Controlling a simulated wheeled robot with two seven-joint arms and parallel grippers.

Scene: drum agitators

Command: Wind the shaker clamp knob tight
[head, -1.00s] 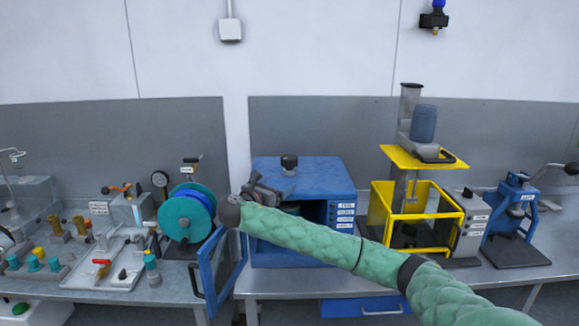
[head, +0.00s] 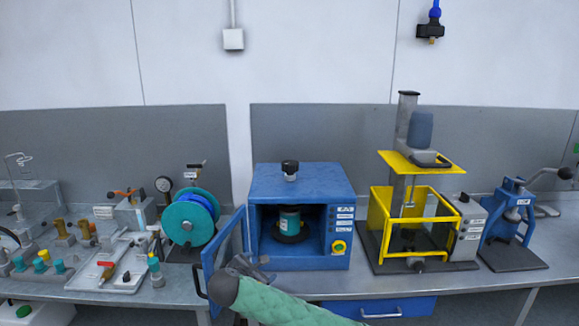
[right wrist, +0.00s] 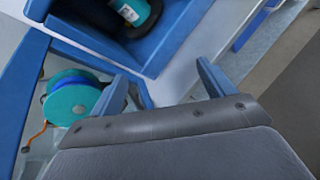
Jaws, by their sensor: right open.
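The shaker is a blue cabinet (head: 262,180) on the bench with its front open. A black clamp knob (head: 290,167) stands upright on its top. A teal can (head: 289,222) stands inside on a dark round base; part of it also shows in the right wrist view (right wrist: 131,10). The blue door (head: 222,255) is swung open to the left. My right gripper (head: 252,266) is low in front of the cabinet, below the opening and well apart from the knob. In the right wrist view its fingers (right wrist: 160,74) are spread and empty. The knob is not in that view.
A teal and blue reel (head: 188,220) stands left of the door. A yellow-framed mixer (head: 411,215) and a blue press (head: 512,208) stand to the right. The space above the knob is clear.

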